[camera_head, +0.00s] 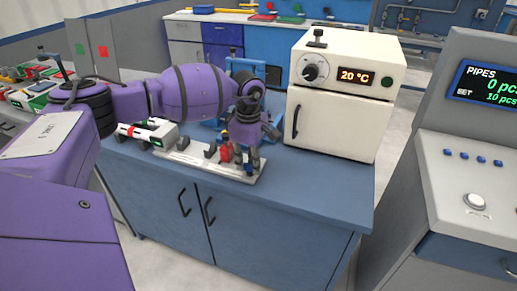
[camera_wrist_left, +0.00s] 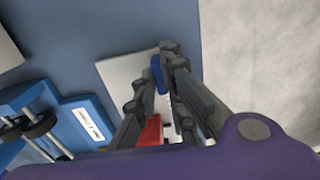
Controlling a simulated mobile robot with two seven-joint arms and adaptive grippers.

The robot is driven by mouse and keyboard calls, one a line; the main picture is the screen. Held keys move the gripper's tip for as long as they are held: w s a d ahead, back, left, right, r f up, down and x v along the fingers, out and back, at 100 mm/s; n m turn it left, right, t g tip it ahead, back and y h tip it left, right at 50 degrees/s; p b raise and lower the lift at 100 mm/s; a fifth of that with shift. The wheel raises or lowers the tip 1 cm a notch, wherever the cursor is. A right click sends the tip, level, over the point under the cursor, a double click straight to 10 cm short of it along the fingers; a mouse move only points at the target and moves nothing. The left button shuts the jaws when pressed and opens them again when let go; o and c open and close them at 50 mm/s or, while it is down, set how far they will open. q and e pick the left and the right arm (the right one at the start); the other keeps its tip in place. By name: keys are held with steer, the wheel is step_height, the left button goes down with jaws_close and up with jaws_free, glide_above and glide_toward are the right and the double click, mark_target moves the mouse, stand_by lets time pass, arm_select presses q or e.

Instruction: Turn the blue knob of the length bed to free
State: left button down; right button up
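The length bed (camera_head: 184,155) is a pale plate with dark blocks and a red part (camera_head: 226,152), lying on the blue bench top. Its small blue knob (camera_head: 254,158) stands near the right end. My left gripper (camera_head: 249,148) points down over this end. In the left wrist view its two dark fingers (camera_wrist_left: 155,85) are spread, with the blue knob (camera_wrist_left: 157,74) showing close beside the right-hand finger. I cannot tell whether they touch. The red part (camera_wrist_left: 150,132) shows between the fingers. The knob's setting cannot be read. My right gripper is not in view.
A white oven (camera_head: 343,90) reading 20 °C stands right of the bed. A white device (camera_head: 148,132) with a green and a red mark sits left of it. A blue fixture (camera_wrist_left: 55,125) is near the gripper. The bench front (camera_head: 290,192) is clear.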

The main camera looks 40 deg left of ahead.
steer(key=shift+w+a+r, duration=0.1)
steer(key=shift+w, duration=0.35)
